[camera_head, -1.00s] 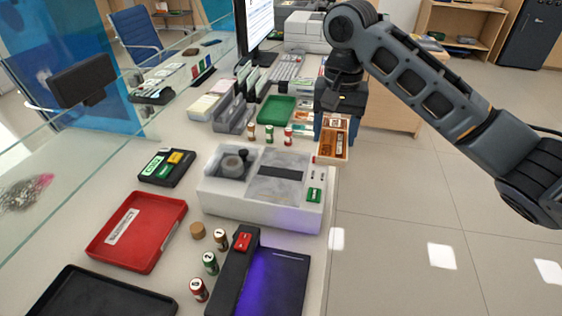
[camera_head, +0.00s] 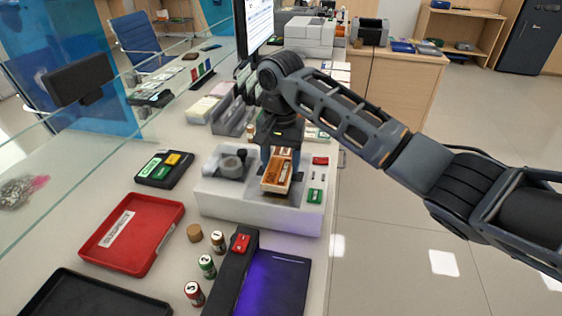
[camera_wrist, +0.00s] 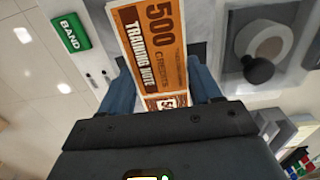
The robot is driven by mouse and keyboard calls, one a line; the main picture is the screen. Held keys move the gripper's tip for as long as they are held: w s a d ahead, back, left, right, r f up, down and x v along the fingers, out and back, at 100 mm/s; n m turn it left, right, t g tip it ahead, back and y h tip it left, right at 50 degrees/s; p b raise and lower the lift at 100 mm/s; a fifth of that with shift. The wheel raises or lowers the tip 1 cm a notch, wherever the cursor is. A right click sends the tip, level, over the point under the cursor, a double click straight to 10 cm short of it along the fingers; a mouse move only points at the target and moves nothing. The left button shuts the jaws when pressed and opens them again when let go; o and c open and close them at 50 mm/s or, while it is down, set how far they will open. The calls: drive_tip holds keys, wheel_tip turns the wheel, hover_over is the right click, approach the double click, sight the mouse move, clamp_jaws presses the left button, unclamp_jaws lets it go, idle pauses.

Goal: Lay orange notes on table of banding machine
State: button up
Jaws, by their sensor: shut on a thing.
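The orange notes (camera_head: 276,175) are a stack marked 500 credits; they also show large in the wrist view (camera_wrist: 152,40). My gripper (camera_head: 270,155) is shut on their end, with blue fingers (camera_wrist: 168,88) on both sides. The banding machine (camera_head: 255,207) is the white box with a green band label (camera_head: 314,196) at its right. The notes are over its table (camera_wrist: 205,20), and the stack hides most of that surface in the head view. I cannot tell whether the notes touch the table.
A red switch (camera_head: 320,160) and a round reel (camera_head: 230,166) flank the table on the machine. A red tray (camera_head: 172,212), a black tray (camera_head: 60,300) and several small rolls stand nearer. A purple-lit device (camera_head: 270,285) is in front.

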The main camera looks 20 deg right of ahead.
sight(281, 164)
drive_tip(key=shift+f, duration=0.45)
drive_tip(key=o, duration=1.2)
drive_tip(key=shift+f, duration=0.1)
wheel_tip(281, 164, up, 12)
drive_tip(key=p, duration=0.1)
